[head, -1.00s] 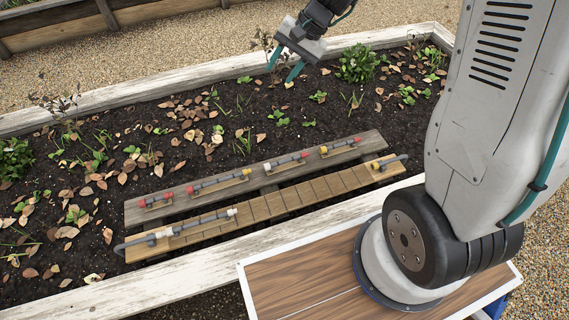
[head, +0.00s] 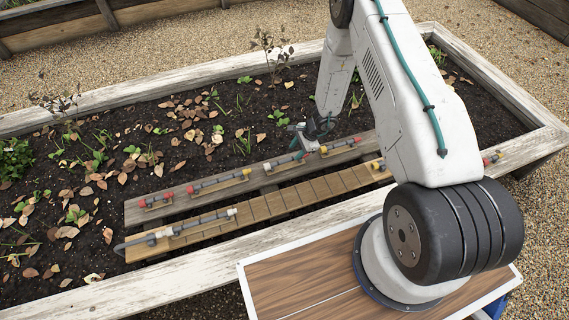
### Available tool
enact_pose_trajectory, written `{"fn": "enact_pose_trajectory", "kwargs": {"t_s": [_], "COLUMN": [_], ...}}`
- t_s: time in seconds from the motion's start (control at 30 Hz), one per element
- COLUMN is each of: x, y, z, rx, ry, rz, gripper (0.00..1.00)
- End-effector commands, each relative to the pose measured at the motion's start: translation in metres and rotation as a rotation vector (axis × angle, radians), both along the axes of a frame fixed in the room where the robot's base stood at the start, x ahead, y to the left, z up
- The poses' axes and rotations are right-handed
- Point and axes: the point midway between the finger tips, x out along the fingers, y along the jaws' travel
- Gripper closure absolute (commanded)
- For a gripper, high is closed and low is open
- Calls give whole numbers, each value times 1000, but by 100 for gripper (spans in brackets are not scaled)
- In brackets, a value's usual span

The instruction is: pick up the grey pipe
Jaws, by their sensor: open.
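Several grey pipe pieces with coloured end fittings lie on two wooden planks in the raised bed; which one is meant I cannot tell. On the front plank (head: 262,208) is a white-ended grey pipe (head: 203,222). My gripper (head: 310,143) is open, with teal fingers.
A grey elbow (head: 125,246) sits at the front plank's left end. My arm covers the front plank's right end. The bed's white wooden rim (head: 180,272) runs along the front. Leaves and plants cover the soil at left.

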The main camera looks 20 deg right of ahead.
Motion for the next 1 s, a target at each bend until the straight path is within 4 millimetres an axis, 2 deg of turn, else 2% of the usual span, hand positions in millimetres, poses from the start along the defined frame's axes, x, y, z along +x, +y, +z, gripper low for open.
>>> {"fn": "enact_pose_trajectory", "kwargs": {"t_s": [0.5,0.77,0.8,0.93,1.0], "x": [8,10,9,9,9], "y": [27,28,28,28,28], "z": [-60,-63,-63,-63,-63], "rx": [0,0,0,0,0], "ry": [1,-1,-1,-1,-1], "rz": [4,3,3,3,3], "gripper": [58,58,64,100,100]}}
